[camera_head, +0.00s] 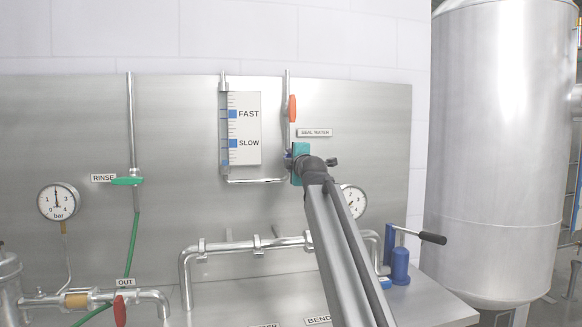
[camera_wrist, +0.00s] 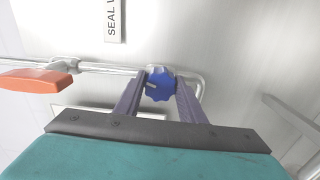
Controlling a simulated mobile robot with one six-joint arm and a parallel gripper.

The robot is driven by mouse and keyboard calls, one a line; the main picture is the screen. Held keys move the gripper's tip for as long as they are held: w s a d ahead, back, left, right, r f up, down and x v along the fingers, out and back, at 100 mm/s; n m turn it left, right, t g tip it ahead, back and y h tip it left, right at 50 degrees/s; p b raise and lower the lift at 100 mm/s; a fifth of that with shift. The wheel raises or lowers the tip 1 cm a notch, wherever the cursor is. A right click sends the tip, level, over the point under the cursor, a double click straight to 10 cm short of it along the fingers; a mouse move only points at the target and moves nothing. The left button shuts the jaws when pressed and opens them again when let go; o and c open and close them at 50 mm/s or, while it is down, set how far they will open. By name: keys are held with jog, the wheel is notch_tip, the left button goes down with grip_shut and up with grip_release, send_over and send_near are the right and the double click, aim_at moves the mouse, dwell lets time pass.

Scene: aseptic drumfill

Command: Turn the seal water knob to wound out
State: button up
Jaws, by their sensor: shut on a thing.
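The seal water knob (camera_wrist: 160,84) is a small blue lobed handwheel on the thin steel pipe. In the wrist view it sits between the two fingertips of my gripper (camera_wrist: 161,87), which is shut on it. In the head view my teal gripper (camera_head: 299,163) is at the panel below the SEAL WATER label (camera_head: 314,132), and my arm and gripper hide the knob there. The label also shows partly in the wrist view (camera_wrist: 114,20).
An orange lever (camera_head: 292,108) is on the pipe above the knob. The FAST/SLOW gauge (camera_head: 244,128) is to the left. A pressure gauge (camera_head: 353,200) is partly behind my arm. A blue device with a black-handled lever (camera_head: 400,262) stands on the bench at right.

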jog(key=shift+n+b, duration=0.7)
jog(key=shift+n, duration=1.1)
jog(key=o, duration=1)
jog(key=shift+o, duration=0.2)
jog(key=shift+s, duration=0.1)
jog(key=v, duration=1.3)
jog(key=shift+s, duration=0.3)
jog(key=shift+s, duration=0.1)
